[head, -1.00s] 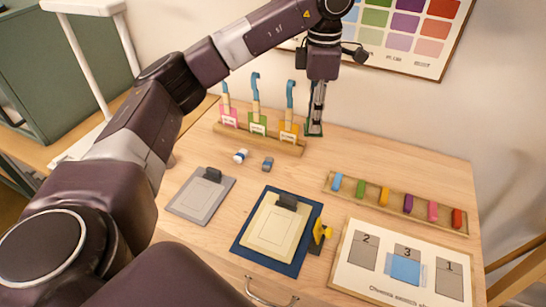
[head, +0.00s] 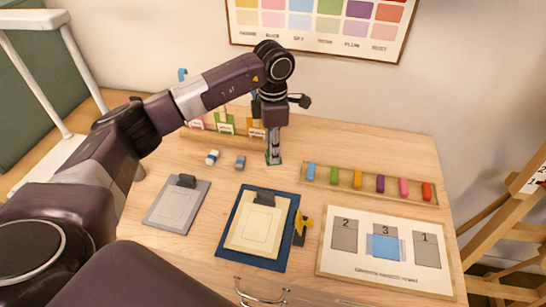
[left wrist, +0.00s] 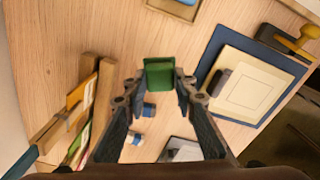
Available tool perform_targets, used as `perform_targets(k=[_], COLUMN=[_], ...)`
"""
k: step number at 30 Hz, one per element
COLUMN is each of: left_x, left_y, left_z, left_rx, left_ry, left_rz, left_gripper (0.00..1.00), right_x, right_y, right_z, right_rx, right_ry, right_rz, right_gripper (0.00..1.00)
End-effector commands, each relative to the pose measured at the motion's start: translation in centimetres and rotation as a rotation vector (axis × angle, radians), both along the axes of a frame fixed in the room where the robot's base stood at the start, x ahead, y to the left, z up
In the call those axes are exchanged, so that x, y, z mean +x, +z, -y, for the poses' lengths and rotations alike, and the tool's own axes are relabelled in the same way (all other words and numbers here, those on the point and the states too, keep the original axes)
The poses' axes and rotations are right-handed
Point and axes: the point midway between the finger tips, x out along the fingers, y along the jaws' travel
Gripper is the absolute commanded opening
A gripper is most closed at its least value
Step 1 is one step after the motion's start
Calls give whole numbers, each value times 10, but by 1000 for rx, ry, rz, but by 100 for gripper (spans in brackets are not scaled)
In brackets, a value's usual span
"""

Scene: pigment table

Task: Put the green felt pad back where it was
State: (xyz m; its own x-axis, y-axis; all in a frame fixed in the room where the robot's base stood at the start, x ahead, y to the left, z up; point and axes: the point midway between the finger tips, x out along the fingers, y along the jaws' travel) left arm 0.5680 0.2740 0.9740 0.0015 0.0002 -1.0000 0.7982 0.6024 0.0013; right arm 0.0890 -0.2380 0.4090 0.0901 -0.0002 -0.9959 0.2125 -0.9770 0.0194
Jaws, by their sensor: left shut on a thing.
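The green felt pad (left wrist: 159,74) is a small dark green square between the fingertips of my left gripper (left wrist: 158,88) in the left wrist view. The gripper is shut on it. In the head view my left gripper (head: 274,152) points down at the back middle of the table, with a green edge of the pad (head: 274,162) at its tips. I cannot tell whether the pad touches the tabletop. My right gripper is not in view.
Right of the gripper is a rail of coloured blocks (head: 340,182). Nearer are a grey clipboard (head: 160,218), a blue mat (head: 228,240) and a numbered board (head: 340,263).

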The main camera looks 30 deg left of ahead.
Motion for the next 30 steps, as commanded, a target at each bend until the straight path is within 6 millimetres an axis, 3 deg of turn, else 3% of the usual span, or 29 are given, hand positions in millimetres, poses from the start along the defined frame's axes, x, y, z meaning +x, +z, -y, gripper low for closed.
perform_targets(k=[5, 12, 23, 24, 28, 30], left_x=[-1, -1, 0, 0, 0, 0], left_y=[-12, -45, -51, -50, -49, -49], left_z=[0, 0, 0, 0, 0, 0], left_rx=[0, 0, 0, 0, 1, 1], left_ry=[1, 0, 0, 0, 0, 0], left_rz=[-4, -2, 0, 0, -1, -1], left_gripper=[6, 6, 6, 27, 42, 43], right_x=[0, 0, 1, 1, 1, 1], right_y=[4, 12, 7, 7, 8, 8], right_z=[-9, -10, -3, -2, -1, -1], right_rx=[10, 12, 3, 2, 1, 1], right_ry=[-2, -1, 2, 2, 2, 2], right_rz=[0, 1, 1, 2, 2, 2], right_gripper=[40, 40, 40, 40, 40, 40])
